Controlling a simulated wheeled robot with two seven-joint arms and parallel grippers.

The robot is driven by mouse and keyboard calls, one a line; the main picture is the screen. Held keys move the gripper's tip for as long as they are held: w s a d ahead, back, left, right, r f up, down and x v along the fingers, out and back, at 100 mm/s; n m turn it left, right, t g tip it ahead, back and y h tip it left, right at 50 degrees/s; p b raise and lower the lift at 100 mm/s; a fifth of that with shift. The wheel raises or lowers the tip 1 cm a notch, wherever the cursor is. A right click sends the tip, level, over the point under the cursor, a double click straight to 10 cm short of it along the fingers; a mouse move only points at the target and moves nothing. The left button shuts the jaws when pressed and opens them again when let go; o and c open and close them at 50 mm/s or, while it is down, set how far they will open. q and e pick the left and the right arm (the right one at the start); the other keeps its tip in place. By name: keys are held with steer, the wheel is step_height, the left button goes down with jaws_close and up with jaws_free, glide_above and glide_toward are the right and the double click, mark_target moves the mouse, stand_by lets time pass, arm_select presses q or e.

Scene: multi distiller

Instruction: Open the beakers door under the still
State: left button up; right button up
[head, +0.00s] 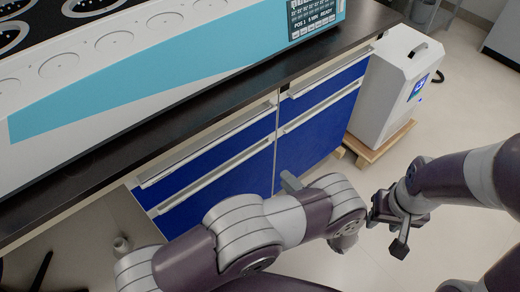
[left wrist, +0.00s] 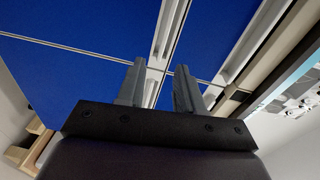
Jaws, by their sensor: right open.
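The still (head: 170,60) is the large white and teal machine on the dark counter. Under it are blue cabinet fronts: a left lower front (head: 215,190) and a right lower front (head: 315,140), both shut, with pale handle rails along their top edges. No beakers label is legible. My left gripper (head: 290,183) is in front of the cabinet near the seam between the units, mostly hidden by my arm. In the left wrist view the left gripper (left wrist: 160,88) has its fingers apart, with a pale rail (left wrist: 166,45) seen beyond the gap; contact is unclear. My right gripper (head: 388,228) is open and empty, to the right.
Blue drawers (head: 215,145) with pale rails sit above the lower fronts. A white appliance (head: 388,85) stands on a wooden base (head: 372,152) right of the cabinet. The floor (head: 465,110) at the right is clear. A small pale object (head: 121,245) is at lower left.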

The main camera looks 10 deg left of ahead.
mark_target(253, 155)
arm_select(q)
steer(key=shift+y, duration=0.5)
steer(key=x, duration=0.4)
steer(key=s+b+x, duration=0.1)
steer(key=x, duration=0.2)
steer(key=a+b+x, duration=0.1)
steer(key=x, duration=0.3)
steer(key=shift+a, duration=0.35)
jaws_close()
stand_by(0.4)
